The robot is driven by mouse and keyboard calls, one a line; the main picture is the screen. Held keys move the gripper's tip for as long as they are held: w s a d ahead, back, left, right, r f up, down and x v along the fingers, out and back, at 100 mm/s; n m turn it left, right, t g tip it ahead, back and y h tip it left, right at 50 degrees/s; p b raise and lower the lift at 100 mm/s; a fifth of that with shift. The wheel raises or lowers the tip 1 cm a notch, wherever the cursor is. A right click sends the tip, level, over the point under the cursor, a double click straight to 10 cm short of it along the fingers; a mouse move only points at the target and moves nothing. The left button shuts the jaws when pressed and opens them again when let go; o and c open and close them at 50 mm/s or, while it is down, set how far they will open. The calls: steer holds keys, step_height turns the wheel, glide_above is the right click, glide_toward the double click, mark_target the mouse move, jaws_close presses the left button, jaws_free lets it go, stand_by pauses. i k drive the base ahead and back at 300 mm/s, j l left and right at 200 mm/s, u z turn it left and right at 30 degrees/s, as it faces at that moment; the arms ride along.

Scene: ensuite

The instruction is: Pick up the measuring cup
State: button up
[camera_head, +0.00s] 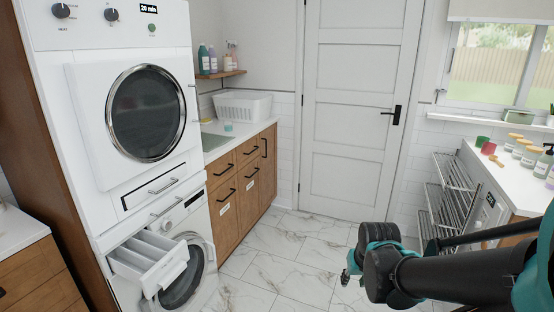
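I cannot clearly make out which thing is the measuring cup. A green cup-like object (481,141) and a red one (488,148) stand on the white counter at the right. A small light-blue object (228,127), too small to identify, lies on the far counter by the sink. My gripper (349,272) is low in the picture, over the floor, away from both counters. It is mostly hidden behind my dark arm, and its fingers are too small to read.
Stacked white machines (83,130) stand at the left with an open detergent drawer (150,260). A white basket (242,104) is on the far counter (250,131). Jars and bottles crowd the right counter (500,175), beside a metal rack (440,195). Marble floor (280,262) is clear before the closed door (358,110).

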mark_target(227, 123)
steer(key=i+u, duration=0.1)
steer(key=i, duration=0.85)
steer(key=i+l+u, duration=0.1)
steer(key=i, duration=0.85)
steer(key=l, duration=0.1)
